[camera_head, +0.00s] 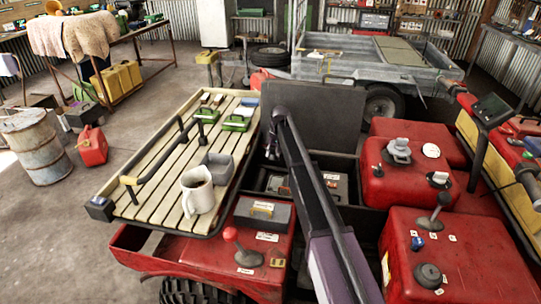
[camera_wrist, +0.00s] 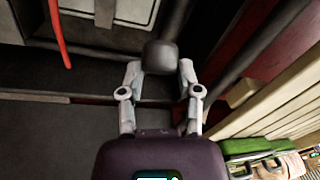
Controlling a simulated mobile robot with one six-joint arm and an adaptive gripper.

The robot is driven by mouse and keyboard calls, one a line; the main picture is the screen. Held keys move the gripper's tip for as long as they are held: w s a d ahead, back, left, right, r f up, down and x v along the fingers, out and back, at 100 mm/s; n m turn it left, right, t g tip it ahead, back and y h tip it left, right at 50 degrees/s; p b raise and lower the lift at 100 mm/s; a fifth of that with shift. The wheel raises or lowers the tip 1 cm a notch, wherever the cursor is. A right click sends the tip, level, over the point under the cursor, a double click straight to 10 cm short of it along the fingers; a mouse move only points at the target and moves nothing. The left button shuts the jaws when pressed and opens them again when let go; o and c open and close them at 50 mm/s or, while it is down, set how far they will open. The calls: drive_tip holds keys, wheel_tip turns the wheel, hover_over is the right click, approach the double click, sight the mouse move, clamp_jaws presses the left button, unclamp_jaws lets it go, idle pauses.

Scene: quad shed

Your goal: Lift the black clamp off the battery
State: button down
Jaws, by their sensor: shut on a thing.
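My gripper (camera_wrist: 160,70) is shut on a small black block (camera_wrist: 161,56), which looks like the black clamp. The clamp sits between both fingertips in the wrist view. A dark box with a pale label (camera_wrist: 133,10), likely the battery, shows at the top of that view. I cannot tell whether the clamp still touches it. In the head view my gripper (camera_head: 272,152) hangs down at the open dark bay, small and partly hidden by my arm. The likely battery (camera_head: 279,184) lies low in the bay, partly covered by my arm.
A red cable (camera_wrist: 57,35) hangs at the upper left of the wrist view. A slatted rack (camera_head: 150,190) with a mug (camera_head: 197,190) and green cases (camera_head: 235,123) borders the bay on the left. A raised dark panel (camera_head: 330,117) stands behind it; red bodywork (camera_head: 450,260) is on the right.

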drive_tip(key=shift+w+d, duration=0.15)
drive_tip(key=shift+d, duration=0.1)
drive_tip(key=shift+c, duration=1.5)
unclamp_jaws()
drive_tip(key=shift+w+f, duration=0.1)
drive_tip(key=shift+f, duration=0.05)
drive_tip(key=shift+a, duration=0.1)
drive_tip(key=shift+s, duration=0.2)
